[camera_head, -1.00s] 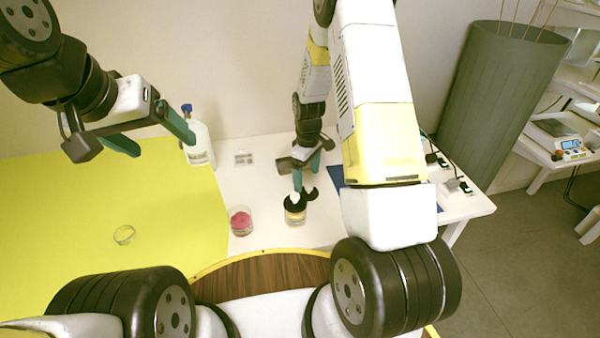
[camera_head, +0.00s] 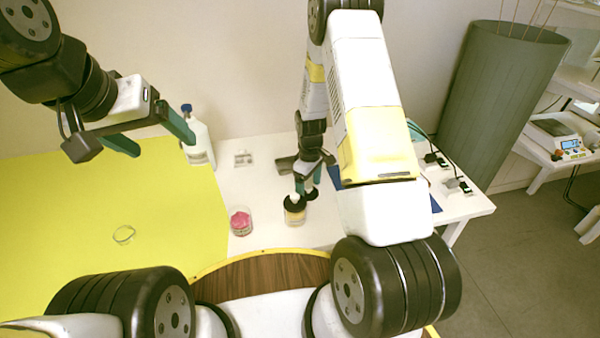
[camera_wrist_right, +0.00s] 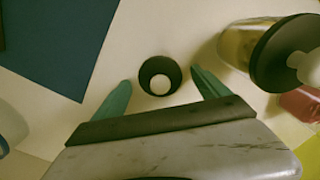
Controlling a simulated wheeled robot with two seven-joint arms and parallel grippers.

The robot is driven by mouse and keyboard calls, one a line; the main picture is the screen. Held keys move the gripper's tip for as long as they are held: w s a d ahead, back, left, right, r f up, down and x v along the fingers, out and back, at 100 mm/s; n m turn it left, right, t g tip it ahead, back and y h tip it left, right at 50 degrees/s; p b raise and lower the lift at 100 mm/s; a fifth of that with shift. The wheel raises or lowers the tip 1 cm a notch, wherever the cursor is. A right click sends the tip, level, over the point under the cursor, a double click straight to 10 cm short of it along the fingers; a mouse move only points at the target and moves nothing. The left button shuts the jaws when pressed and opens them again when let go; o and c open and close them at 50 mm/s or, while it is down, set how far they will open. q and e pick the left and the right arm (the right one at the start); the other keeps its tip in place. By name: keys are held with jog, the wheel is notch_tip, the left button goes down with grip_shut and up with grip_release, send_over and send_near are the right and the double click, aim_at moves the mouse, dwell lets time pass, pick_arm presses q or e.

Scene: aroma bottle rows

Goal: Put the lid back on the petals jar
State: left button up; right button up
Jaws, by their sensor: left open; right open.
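The petals jar (camera_head: 241,223) is a small clear jar of pink petals, standing without a lid on the white table; part of it shows in the right wrist view (camera_wrist_right: 301,104). A black round lid with a white knob (camera_wrist_right: 159,76) lies on the table, partly hidden in the head view (camera_head: 311,194). My right gripper (camera_wrist_right: 162,90) is open, pointing down, with its fingers on either side of the lid; whether they touch it I cannot tell. My left gripper (camera_head: 164,142) is open and empty, raised over the yellow mat's far edge.
A jar with yellowish contents and a black lid (camera_head: 295,211) stands between the right gripper and the petals jar. A white bottle with a blue cap (camera_head: 199,145) stands at the back. A clear ring-shaped item (camera_head: 124,235) lies on the yellow mat (camera_head: 60,220). A blue sheet (camera_wrist_right: 55,45) lies nearby.

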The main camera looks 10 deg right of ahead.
aim_at(309, 186)
jog(key=c, duration=1.4)
notch_tip(309, 186, up, 10)
